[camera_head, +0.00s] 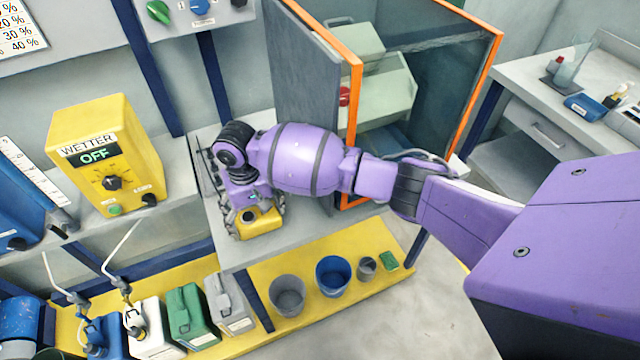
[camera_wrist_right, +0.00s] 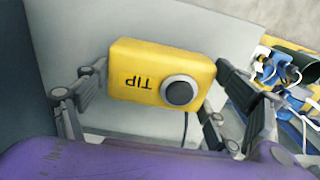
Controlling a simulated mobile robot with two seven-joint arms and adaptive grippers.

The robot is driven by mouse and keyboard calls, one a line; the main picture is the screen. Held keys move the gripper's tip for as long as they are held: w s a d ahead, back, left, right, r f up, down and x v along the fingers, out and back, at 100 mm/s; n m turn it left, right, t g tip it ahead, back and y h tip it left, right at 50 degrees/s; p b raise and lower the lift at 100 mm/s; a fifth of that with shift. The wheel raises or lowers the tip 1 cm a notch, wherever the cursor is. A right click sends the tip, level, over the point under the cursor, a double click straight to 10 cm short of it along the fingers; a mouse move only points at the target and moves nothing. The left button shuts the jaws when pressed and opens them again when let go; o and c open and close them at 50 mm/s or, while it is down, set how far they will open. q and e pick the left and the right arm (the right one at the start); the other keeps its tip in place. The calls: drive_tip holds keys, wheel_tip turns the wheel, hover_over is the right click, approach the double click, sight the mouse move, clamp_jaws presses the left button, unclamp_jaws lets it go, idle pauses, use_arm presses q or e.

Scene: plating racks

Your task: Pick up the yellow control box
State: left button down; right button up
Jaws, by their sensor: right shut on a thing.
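The yellow control box (camera_wrist_right: 137,75) has a black round button and the upside-down letters "TIP" in the right wrist view. In the head view the box (camera_head: 262,224) is at the front of the grey bench. My right gripper (camera_wrist_right: 160,80) is shut on it, with one finger against each short side. In the head view my right gripper (camera_head: 257,207) reaches down over the box and hides part of it. A dark cable hangs below the box in the wrist view. I cannot tell whether the box touches the bench. My left gripper is not in view.
A larger yellow wetter unit (camera_head: 105,152) stands on a shelf at the left. An orange-framed cabinet (camera_head: 357,110) stands open behind my arm. Below, a yellow shelf (camera_head: 330,318) holds canisters, a grey bucket (camera_head: 287,296) and a blue bucket (camera_head: 332,276).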

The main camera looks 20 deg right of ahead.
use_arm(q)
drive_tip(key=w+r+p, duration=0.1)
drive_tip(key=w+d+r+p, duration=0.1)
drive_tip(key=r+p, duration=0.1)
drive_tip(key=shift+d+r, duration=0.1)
use_arm(e)
drive_tip(key=s+a+r, duration=0.1)
drive_tip(key=s+r, duration=1.1)
drive_tip(key=s, duration=0.1)
drive_tip(key=shift+s+a+r, duration=0.2)
drive_tip(key=shift+s+a, duration=0.1)
drive_tip(key=shift+s, duration=0.1)
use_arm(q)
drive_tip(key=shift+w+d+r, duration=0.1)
use_arm(e)
drive_tip(key=shift+w+f, duration=0.1)
